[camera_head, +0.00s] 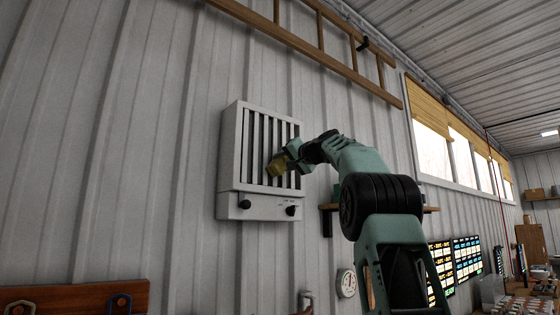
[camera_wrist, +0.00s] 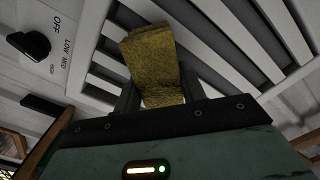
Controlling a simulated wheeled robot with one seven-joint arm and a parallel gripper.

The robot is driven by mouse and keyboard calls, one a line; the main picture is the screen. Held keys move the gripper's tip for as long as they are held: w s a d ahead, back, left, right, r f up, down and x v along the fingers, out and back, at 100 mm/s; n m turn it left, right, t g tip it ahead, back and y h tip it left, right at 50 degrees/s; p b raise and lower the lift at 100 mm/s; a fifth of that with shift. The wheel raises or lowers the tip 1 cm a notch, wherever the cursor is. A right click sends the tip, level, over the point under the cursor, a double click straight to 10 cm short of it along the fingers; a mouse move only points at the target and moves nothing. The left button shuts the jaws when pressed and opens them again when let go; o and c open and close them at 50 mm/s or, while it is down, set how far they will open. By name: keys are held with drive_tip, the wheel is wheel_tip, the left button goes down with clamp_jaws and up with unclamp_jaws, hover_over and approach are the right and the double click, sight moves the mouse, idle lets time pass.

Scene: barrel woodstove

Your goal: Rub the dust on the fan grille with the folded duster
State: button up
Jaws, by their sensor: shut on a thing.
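The fan grille (camera_head: 257,146) is a set of upright slats in a pale box on the corrugated wall, with two black knobs below. My gripper (camera_head: 285,163) is at the right half of the grille, shut on the folded yellow duster (camera_head: 276,167). In the wrist view the duster (camera_wrist: 150,62) stands out between the fingers of my gripper (camera_wrist: 158,97), in front of the grille slats (camera_wrist: 235,48). I cannot tell whether the duster touches the slats. I cannot make out dust on the slats, and the duster hides part of them.
A wooden ladder (camera_head: 322,46) hangs on the wall above. A small wooden shelf (camera_head: 328,207) is right of the fan box, behind my arm. A black knob (camera_wrist: 29,45) beside OFF, LOW and MED marks sticks out near the gripper. A round dial (camera_head: 346,283) is lower down.

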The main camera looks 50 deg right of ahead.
sight(255, 159)
drive_tip(key=d+p, duration=0.1)
drive_tip(key=d, duration=0.1)
drive_tip(key=s+d+p, duration=0.1)
drive_tip(key=d, duration=0.2)
drive_tip(key=shift+s+d, duration=0.15)
drive_tip(key=shift+d, duration=0.1)
drive_tip(key=shift+a, duration=0.15)
drive_tip(key=shift+w+a+f+b, duration=0.1)
drive_tip(key=shift+w+a+b, duration=0.45)
drive_tip(key=shift+a, duration=1)
drive_tip(key=shift+w+a+r+b, duration=0.1)
drive_tip(key=shift+w+a+b, duration=0.1)
drive_tip(key=shift+a+b, duration=1)
drive_tip(key=shift+w+a+f+b, duration=0.1)
drive_tip(key=shift+w+a+b, duration=0.25)
drive_tip(key=shift+a, duration=1.55)
drive_tip(key=shift+w+a+b, duration=0.1)
drive_tip(key=shift+w+a, duration=0.1)
drive_tip(key=shift+a, duration=0.55)
drive_tip(key=shift+w+a+b, duration=0.1)
drive_tip(key=shift+w+a, duration=0.15)
drive_tip(key=shift+a, duration=0.55)
drive_tip(key=shift+w+a+b, duration=0.1)
drive_tip(key=shift+w+a, duration=0.1)
drive_tip(key=shift+a, duration=0.55)
